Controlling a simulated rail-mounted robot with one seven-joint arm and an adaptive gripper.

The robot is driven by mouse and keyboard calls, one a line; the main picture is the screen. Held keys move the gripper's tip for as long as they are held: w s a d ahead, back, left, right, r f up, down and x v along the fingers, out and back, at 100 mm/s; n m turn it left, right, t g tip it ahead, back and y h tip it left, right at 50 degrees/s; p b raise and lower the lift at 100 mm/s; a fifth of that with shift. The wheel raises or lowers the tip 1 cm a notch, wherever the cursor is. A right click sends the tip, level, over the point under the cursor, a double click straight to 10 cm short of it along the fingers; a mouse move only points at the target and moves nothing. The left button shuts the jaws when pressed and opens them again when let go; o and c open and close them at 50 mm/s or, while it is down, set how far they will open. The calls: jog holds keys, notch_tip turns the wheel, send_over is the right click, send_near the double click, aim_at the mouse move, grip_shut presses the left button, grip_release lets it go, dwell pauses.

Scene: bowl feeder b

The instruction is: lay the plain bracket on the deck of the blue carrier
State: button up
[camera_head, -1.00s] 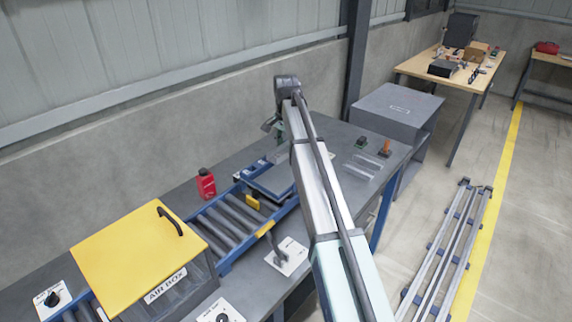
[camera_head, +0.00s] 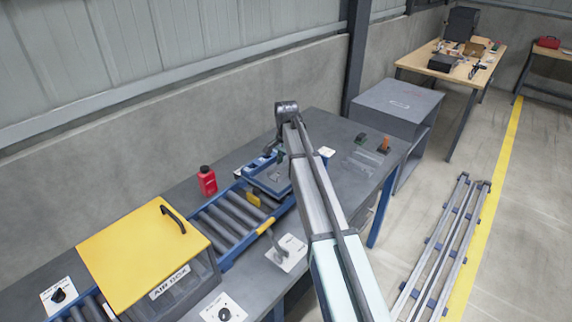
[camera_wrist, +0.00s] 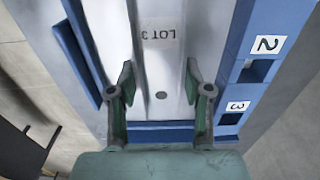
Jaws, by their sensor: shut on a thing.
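My gripper (camera_wrist: 160,100) is shut on a pale grey metal bracket (camera_wrist: 160,65) marked LOT 3, with a small round hole near the fingers. The bracket lies lengthwise between the two green fingers in the wrist view. Beneath and around it is the blue carrier (camera_wrist: 235,65), with pockets labelled 2 and 3 along its right side. In the head view the carrier (camera_head: 266,185) sits at the far end of the roller conveyor, and my gripper (camera_head: 272,147) is low over its back part. I cannot tell whether the bracket touches the deck.
A red bottle (camera_head: 207,181) stands behind the rollers (camera_head: 228,220). A yellow-lidded air box (camera_head: 140,250) covers the near conveyor. A lever on a white plate (camera_head: 288,252) stands in front. Small green (camera_head: 360,138) and orange (camera_head: 384,145) items lie at the table's right end.

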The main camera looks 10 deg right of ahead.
jog(key=shift+f, duration=0.2)
jog(key=o, duration=1.2)
jog(key=shift+r, duration=0.1)
notch_tip(320, 180, up, 12)
jog(key=b, duration=0.3)
jog(key=shift+r, duration=0.1)
